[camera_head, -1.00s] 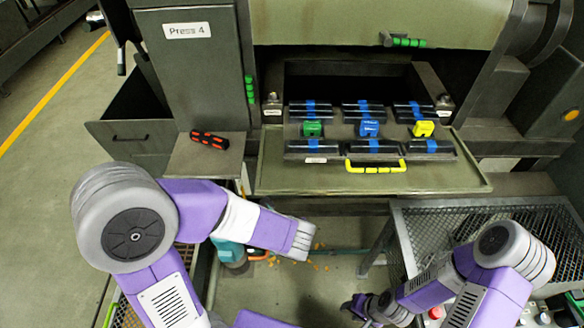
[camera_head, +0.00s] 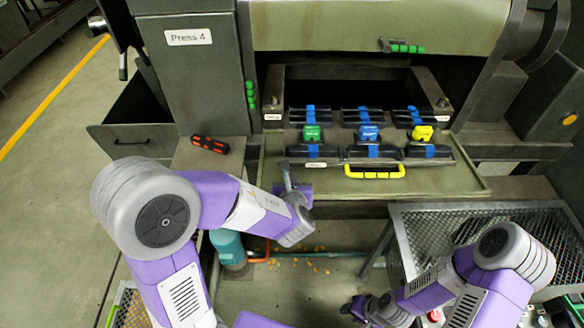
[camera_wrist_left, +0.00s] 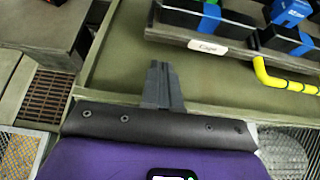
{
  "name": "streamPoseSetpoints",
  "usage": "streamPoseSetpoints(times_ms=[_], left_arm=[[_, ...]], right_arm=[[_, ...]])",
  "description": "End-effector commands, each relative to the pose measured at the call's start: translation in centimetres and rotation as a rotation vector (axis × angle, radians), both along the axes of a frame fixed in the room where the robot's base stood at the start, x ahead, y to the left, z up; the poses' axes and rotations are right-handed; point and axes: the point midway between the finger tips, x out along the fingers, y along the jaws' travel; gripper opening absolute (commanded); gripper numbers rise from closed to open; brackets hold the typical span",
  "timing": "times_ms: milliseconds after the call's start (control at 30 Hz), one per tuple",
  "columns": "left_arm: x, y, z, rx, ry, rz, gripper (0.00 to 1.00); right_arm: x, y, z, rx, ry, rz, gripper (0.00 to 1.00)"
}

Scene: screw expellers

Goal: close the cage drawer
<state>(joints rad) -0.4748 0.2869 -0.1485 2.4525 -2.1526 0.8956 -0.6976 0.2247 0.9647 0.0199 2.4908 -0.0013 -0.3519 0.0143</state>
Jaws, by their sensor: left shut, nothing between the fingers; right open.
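The cage drawer (camera_head: 330,162) juts out from the dark opening of the press, with black bars crossed by blue bands and a yellow handle (camera_head: 375,172) on its front. In the left wrist view its front bar (camera_wrist_left: 185,36) carries a "Cage" label (camera_wrist_left: 207,47). My left gripper (camera_head: 286,168) is shut and empty, over the green tray (camera_head: 440,180) just in front of the drawer's left end. Its closed fingers (camera_wrist_left: 158,70) point at that bar, left of the handle; contact cannot be told. My right gripper (camera_head: 356,306) is open, low at the bottom, far from the drawer.
Green, blue and yellow latches (camera_head: 368,133) sit on the drawer. A red and black tool (camera_head: 210,144) lies on the ledge at left. A mesh-topped table (camera_head: 430,225) stands at right. A teal bottle-like object (camera_head: 228,248) is below my left arm.

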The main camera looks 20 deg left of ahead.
Motion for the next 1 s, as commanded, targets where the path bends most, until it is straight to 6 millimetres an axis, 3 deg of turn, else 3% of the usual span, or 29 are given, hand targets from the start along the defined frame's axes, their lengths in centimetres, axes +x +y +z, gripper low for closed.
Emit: streamPoseSetpoints(times_ms=[67,300,833,1000], left_arm=[[1.3,0.5,-0.9,0.000,0.001,0.003,0.00],[4.1,1.4,-0.5,0.000,0.000,0.001,0.00],[4.7,1.7,-0.5,-0.001,0.000,0.003,0.00],[5.5,3.1,-0.6,-0.002,-0.001,0.023,0.00]], right_arm=[[0.0,0.0,-0.3,0.000,0.000,0.000,0.40],[0.0,0.0,0.1,0.000,0.000,0.000,0.40],[0.0,0.0,0.1,0.000,-0.001,0.000,0.40],[0.0,0.0,-0.2,0.000,-0.001,0.000,0.40]])
